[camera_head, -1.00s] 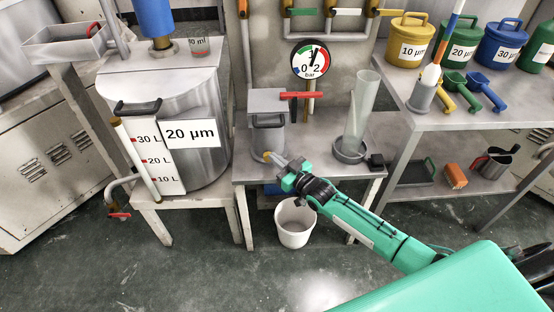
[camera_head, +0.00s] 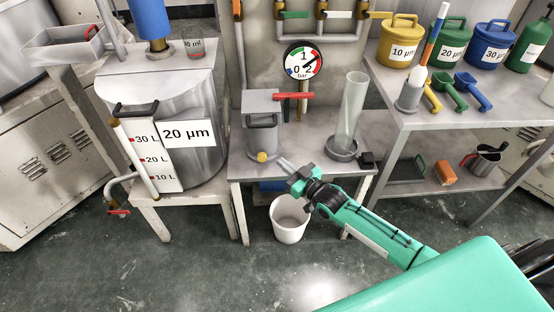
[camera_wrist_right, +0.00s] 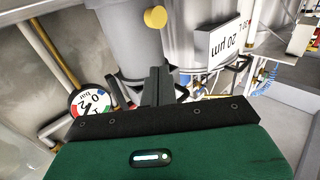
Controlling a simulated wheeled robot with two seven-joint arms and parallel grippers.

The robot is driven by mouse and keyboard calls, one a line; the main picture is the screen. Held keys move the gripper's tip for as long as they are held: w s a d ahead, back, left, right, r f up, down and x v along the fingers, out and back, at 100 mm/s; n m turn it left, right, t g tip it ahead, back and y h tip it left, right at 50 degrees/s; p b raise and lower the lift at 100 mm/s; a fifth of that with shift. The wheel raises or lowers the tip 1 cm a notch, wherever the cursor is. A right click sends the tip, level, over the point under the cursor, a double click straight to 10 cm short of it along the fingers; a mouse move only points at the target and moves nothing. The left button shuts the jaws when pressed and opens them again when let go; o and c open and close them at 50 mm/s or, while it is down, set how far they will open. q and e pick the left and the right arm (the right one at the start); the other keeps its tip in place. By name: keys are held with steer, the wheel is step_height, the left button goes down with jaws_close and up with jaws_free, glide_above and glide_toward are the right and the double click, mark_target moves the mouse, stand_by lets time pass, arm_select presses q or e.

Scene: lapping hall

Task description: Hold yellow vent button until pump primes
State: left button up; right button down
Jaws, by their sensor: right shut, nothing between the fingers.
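The yellow vent button (camera_head: 262,157) sits low on the front of the grey pump (camera_head: 264,135), which stands on the small metal table. It also shows in the right wrist view (camera_wrist_right: 155,17), beyond my fingers and apart from them. My right gripper (camera_head: 284,164) is shut and empty, to the right of the button and a little below it in the head view. In the right wrist view its fingers (camera_wrist_right: 158,84) are together. The gauge (camera_head: 303,61) behind the pump reads near the right end of its scale. My left gripper is not in view.
A clear cylinder (camera_head: 350,115) and a small black block (camera_head: 367,159) stand right of the pump. A white bucket (camera_head: 289,219) is on the floor below. A 20 µm tank (camera_head: 190,100) stands left.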

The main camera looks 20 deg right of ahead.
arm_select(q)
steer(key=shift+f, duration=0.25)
arm_select(e)
steer(key=v, duration=0.5)
steer(key=shift+s+d+r, duration=0.15)
steer(key=shift+s+d, duration=0.05)
steer(key=shift+s, duration=0.1)
